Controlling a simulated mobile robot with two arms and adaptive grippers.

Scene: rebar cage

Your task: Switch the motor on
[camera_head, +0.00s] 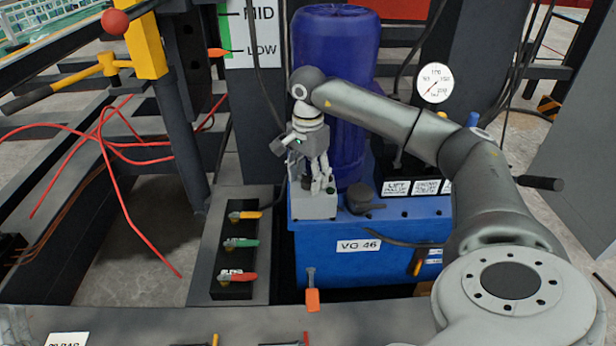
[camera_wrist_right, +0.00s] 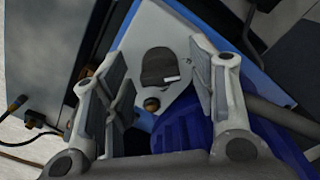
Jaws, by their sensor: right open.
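The motor (camera_head: 330,90) is a tall dark blue cylinder on the blue hydraulic tank (camera_head: 325,268). A light grey switch box (camera_head: 312,207) stands on the tank in front of the motor. In the right wrist view the box face shows a dark rotary knob (camera_wrist_right: 158,66) with a pale mark, and a small round brownish button (camera_wrist_right: 152,104). My right gripper (camera_head: 319,186) points down over the box, fingers open. In the wrist view its fingers (camera_wrist_right: 158,80) stand on either side of the knob, with gaps visible. The fingers partly hide the box in the head view. My left gripper is not in view.
A valve block with yellow, green and red levers (camera_head: 238,273) stands left of the tank. A pressure gauge (camera_head: 435,83) and a lever (camera_head: 540,183) are at right. A black cap (camera_head: 362,198) sits beside the box. Red hoses (camera_head: 120,180) hang at left.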

